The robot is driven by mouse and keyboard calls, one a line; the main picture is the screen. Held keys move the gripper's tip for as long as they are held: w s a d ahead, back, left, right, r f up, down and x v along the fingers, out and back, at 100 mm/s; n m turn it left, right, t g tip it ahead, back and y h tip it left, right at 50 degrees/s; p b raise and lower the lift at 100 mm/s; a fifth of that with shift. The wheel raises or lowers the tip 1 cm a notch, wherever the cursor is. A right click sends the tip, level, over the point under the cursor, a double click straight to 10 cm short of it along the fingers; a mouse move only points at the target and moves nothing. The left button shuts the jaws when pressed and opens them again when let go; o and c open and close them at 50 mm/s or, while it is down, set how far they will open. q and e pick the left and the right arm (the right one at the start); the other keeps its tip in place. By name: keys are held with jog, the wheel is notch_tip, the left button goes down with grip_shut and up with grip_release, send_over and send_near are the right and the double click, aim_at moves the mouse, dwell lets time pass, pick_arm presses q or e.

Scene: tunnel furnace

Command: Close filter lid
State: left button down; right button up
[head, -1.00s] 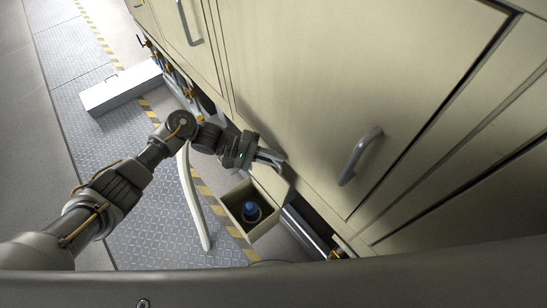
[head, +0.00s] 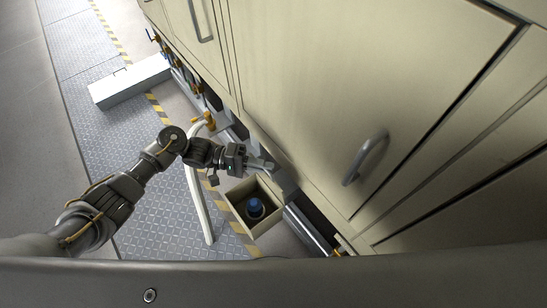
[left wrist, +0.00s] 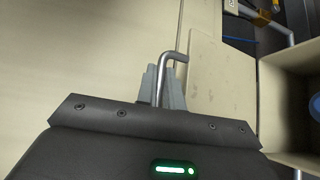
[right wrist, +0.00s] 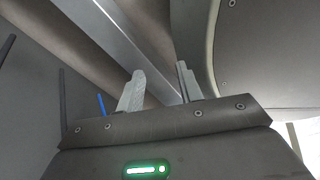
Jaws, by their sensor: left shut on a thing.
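The open filter box (head: 270,227) is a beige box low beside the cabinet, with a blue-topped part (head: 254,208) inside. A beige panel that looks like its lid (left wrist: 222,90) stands beside the open box in the left wrist view. My left gripper (head: 264,165) is just above the box, close to the cabinet front. In the left wrist view its fingers (left wrist: 162,84) are shut on a bent metal handle (left wrist: 174,58). Where the handle joins the lid is hidden. My right gripper (right wrist: 160,88) is open and empty in the right wrist view.
The tall beige cabinet (head: 300,90) with a grey door handle (head: 365,157) fills the right side. Orange-handled valves (head: 203,121) run along its foot. A white curved bar (head: 199,205) and a white box (head: 130,82) are on the left.

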pick_arm(q)
jog(key=shift+s+a+f+m, duration=0.2)
jog(key=shift+s+a, duration=0.25)
jog(key=shift+a, duration=0.2)
jog(key=shift+s+a+f+m, duration=0.15)
jog(key=shift+s+a, duration=0.25)
jog(key=shift+a, duration=0.2)
jog(key=shift+s+a+f+m+h+b, duration=0.25)
jog(key=shift+s+a+h+b, duration=0.1)
jog(key=shift+a, duration=0.1)
jog(key=shift+s+a+f+m+h+b, duration=0.1)
jog(key=shift+s+a+m+h+b, duration=0.15)
jog(key=shift+s+a+h, duration=0.15)
pick_arm(e)
jog(key=shift+w+d+f, duration=0.4)
jog(key=shift+w+f, duration=0.05)
jog(key=shift+w, duration=0.1)
pick_arm(q)
jog(key=shift+w, duration=0.1)
jog(key=c, duration=1.8)
grip_release()
pick_arm(e)
jog(key=shift+s, duration=0.15)
pick_arm(q)
jog(key=shift+a, duration=0.1)
